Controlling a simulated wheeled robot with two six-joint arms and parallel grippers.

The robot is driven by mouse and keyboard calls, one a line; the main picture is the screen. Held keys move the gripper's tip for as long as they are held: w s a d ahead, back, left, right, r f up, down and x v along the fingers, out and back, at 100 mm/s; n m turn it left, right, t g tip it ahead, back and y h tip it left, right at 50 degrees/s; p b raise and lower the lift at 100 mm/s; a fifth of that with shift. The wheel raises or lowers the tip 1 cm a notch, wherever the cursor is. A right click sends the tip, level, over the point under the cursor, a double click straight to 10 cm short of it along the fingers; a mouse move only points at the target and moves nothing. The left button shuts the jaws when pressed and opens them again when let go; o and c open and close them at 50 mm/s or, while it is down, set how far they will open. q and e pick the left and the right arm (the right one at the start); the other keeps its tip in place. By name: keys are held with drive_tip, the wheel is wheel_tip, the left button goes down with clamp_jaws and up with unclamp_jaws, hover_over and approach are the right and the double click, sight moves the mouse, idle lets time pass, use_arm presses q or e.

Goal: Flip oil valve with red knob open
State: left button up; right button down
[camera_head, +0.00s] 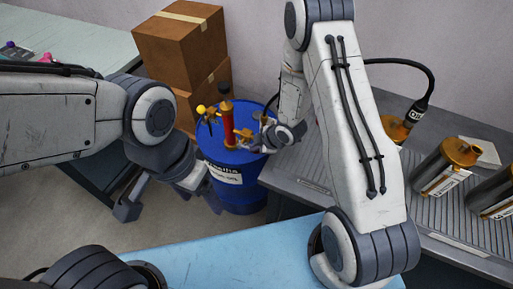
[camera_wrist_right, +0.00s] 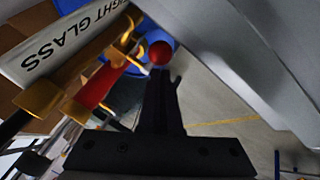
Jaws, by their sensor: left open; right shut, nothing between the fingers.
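The red knob (camera_wrist_right: 161,52) shows in the right wrist view, right at the tips of my right gripper (camera_wrist_right: 160,73). The gripper is shut and empty; whether it touches the knob I cannot tell. A brass fitting (camera_wrist_right: 125,42) lies just left of the knob. In the head view the pump's red tube (camera_head: 228,124) stands upright on the blue barrel (camera_head: 235,185), and my right gripper (camera_head: 264,124) is beside it on the right. The red knob is not clear in the head view. My left gripper (camera_head: 163,196) is open and empty, in front and left of the barrel.
A yellow knob (camera_head: 201,109) sits left of the red tube. A tube marked SIGHT GLASS (camera_wrist_right: 60,45) is close by in the wrist view. Cardboard boxes (camera_head: 180,42) stand behind the barrel. A grey bench (camera_head: 310,172) with brass-capped canisters (camera_head: 446,166) is at right.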

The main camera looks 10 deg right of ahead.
drive_tip(key=shift+r, duration=0.1)
drive_tip(key=v, duration=0.7)
drive_tip(key=shift+s+d+r, duration=0.1)
idle(0.5)
